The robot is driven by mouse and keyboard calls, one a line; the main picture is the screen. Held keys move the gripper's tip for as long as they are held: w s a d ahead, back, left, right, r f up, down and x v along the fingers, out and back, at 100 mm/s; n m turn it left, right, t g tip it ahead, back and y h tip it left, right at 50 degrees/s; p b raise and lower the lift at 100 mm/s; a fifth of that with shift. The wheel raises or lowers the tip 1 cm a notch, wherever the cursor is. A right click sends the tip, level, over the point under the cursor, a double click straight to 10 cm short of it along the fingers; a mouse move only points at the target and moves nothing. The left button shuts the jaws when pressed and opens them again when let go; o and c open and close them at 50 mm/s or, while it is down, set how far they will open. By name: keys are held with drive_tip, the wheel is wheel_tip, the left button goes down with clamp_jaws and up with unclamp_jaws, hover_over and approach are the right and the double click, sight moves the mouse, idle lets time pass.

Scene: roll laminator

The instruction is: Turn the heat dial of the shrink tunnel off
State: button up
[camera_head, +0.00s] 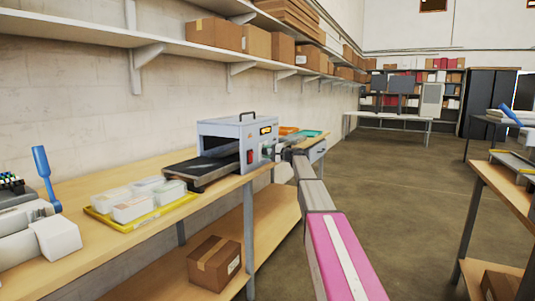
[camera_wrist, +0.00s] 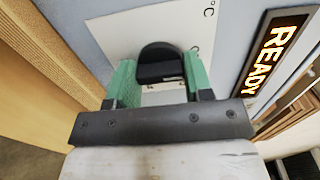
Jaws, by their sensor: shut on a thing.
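The shrink tunnel (camera_head: 225,130) is a grey box with a black conveyor (camera_head: 203,168) on the wooden bench. Its heat dial (camera_wrist: 160,60) is a dark round knob on a white plate marked °C, seen close up in the wrist view. My gripper (camera_wrist: 159,72) has its two green fingers on either side of the dial and is shut on it. In the head view my gripper (camera_head: 278,150) is at the tunnel's right end face, and the dial is hard to make out there. The dial's setting cannot be read. A lit display (camera_wrist: 272,55) beside it reads READY.
A red switch (camera_head: 250,156) is on the tunnel's side near the display. A yellow tray (camera_head: 140,218) of clear-lidded white packs stands on the bench in front of the conveyor. A cardboard box (camera_head: 214,263) sits on the lower shelf.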

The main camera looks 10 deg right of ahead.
idle(0.4)
drive_tip(key=o, duration=0.9)
drive_tip(key=v, duration=1.1)
